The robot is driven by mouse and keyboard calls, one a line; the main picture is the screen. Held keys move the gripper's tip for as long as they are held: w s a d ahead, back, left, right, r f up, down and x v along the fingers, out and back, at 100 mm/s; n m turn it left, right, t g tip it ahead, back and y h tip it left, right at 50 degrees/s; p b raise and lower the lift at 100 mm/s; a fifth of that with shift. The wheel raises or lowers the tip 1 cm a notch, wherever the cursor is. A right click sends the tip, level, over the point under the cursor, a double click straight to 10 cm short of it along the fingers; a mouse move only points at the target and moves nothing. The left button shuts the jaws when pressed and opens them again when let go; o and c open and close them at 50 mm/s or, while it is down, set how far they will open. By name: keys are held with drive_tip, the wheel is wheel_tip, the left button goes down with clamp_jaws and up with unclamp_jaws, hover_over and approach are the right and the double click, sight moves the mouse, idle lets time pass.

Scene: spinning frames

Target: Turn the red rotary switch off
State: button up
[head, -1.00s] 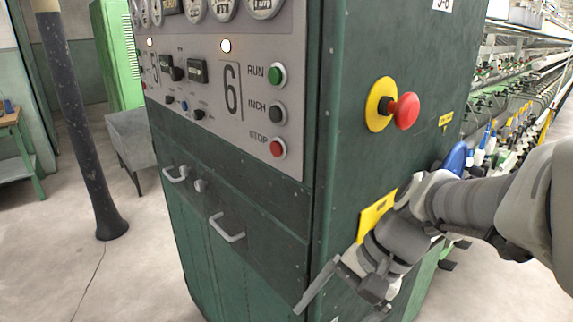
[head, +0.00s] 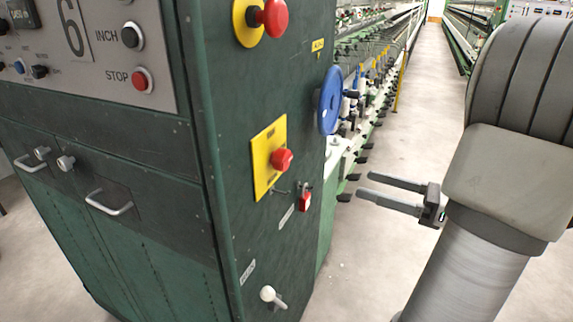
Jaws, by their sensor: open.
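The red rotary switch (head: 282,159) sits on a yellow plate (head: 265,172) on the side of the dark green cabinet. The angle of its handle is too small to read. My gripper (head: 362,186) is open and empty, to the right of the switch and apart from it. Its two fingers point left toward the cabinet side, at about the switch's height in the picture.
A red mushroom button (head: 270,17) is above the switch, and a blue handwheel (head: 330,100) to its upper right. A red padlock (head: 304,198) hangs to its lower right. A white-knobbed lever (head: 268,294) is below. The aisle floor (head: 395,150) is clear.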

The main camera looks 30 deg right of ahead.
sight(287, 161)
drive_tip(key=x, duration=1.7)
drive_tip(key=shift+a, duration=0.2)
drive_tip(key=c, duration=1.4)
drive_tip(key=shift+b, duration=0.3)
